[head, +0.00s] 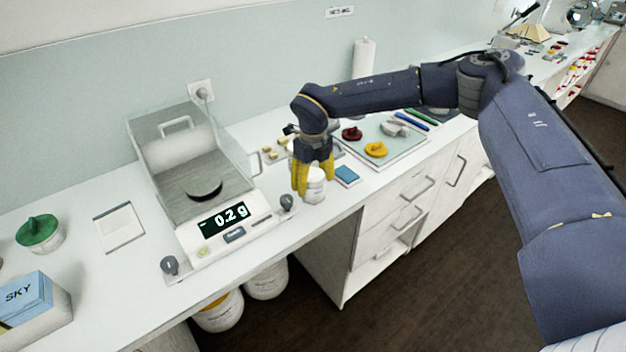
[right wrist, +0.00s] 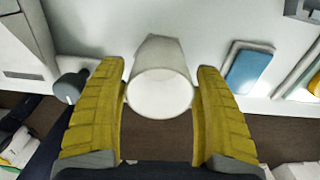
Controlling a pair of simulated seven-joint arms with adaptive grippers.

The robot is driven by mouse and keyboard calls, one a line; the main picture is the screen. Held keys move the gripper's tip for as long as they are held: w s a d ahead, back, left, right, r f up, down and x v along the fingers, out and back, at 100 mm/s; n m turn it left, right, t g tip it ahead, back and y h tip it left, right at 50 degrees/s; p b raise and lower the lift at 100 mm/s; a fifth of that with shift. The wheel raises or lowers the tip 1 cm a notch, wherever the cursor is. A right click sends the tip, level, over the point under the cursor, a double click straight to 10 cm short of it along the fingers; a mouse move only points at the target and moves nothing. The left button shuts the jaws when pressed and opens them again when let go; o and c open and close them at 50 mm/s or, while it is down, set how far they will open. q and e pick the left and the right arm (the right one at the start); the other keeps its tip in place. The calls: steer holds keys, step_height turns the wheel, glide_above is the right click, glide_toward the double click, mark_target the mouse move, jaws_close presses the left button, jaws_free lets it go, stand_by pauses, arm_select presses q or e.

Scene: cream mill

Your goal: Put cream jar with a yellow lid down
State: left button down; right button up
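A small white jar (head: 316,187) is between the yellow fingers of my right gripper (head: 313,180), low over the counter's front edge, right of the scale. In the right wrist view the jar (right wrist: 160,92) shows a round white top, with a finger against each side; no yellow lid shows on it. My right gripper (right wrist: 160,100) is shut on it. I cannot tell whether its base touches the counter. A yellow lid-like piece (head: 376,149) lies on the glass plate behind. My left gripper is out of view.
A green-lidded jar (head: 40,232) is far left.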

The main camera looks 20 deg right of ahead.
steer(key=shift+o, duration=0.9)
step_height(320, 180, up, 12)
steer(key=shift+r, duration=0.15)
stand_by(0.9)
steer(key=shift+o, duration=0.9)
